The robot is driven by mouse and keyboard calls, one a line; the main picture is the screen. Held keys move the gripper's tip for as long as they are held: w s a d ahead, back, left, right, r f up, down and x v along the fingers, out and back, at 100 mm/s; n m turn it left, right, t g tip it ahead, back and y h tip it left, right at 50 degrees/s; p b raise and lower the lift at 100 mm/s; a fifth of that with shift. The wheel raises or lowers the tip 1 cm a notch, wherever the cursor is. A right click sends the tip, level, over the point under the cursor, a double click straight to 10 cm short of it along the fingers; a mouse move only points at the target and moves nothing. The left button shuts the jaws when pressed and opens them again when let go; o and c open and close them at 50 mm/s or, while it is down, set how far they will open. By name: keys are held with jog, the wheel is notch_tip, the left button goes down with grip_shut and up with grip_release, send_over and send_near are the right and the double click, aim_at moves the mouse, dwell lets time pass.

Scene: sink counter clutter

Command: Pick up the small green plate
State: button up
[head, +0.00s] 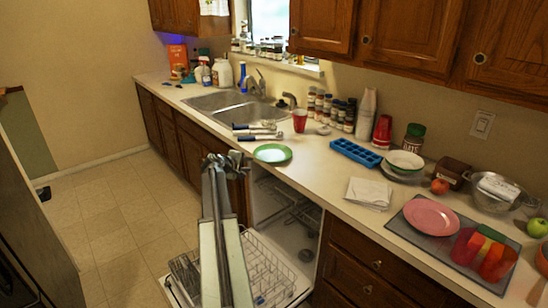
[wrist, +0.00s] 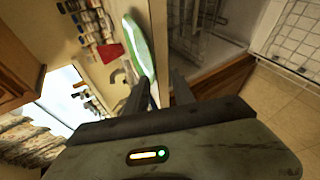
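The small green plate (head: 272,153) lies on the counter in front of the sink. In the wrist view it shows as a tilted green and white oval (wrist: 138,42) just beyond my fingers. My gripper (head: 232,158) is just left of the plate in the head view, near the counter's front edge. In the wrist view my gripper (wrist: 162,78) has its two fingers apart with nothing clearly held between them. One finger overlaps the near end of the plate in that view; I cannot tell whether they touch.
Blue-handled utensils (head: 257,129) lie behind the plate, near the sink (head: 231,103). A red cup (head: 300,120) and a blue ice tray (head: 356,152) stand to the right. The open dishwasher rack (head: 262,272) is below the counter. Spice jars line the wall.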

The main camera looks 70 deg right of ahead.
jog(key=s+d+f+b, duration=0.3)
jog(key=d, duration=0.5)
jog(key=shift+s+d+b, duration=0.25)
jog(key=shift+s+b, duration=0.05)
grip_shut()
dwell(1.2)
